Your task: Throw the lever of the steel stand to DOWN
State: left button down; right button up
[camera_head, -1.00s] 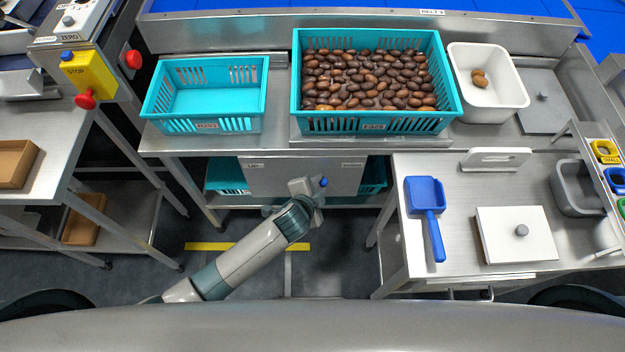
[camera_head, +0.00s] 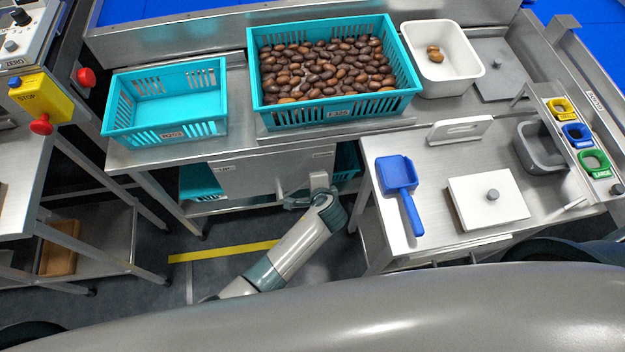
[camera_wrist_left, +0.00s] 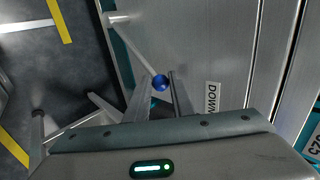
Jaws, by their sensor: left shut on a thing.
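The steel stand's front panel (camera_head: 262,180) sits under the bench, with one label at its upper left and another at its upper right. In the left wrist view its DOWN label (camera_wrist_left: 212,98) is just right of my fingers. The lever (camera_wrist_left: 138,46) is a thin rod from a pivot at upper left to a blue ball knob (camera_wrist_left: 160,83). My left gripper (camera_wrist_left: 160,92) is shut on the lever at its knob end. In the head view my left gripper (camera_head: 318,184) is below the right label and hides the knob. My right gripper is not in view.
A steel side table (camera_head: 430,245) with a blue scoop (camera_head: 397,174) stands close right of my left arm. Floor left of the arm is clear.

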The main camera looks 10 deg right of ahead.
pick_arm(q)
jog(key=c, duration=1.5)
grip_release()
jog(key=shift+f, duration=0.1)
jog(key=shift+c, duration=0.2)
jog(key=shift+d, duration=0.1)
jog(key=shift+s, duration=0.1)
jog(key=v, duration=1.7)
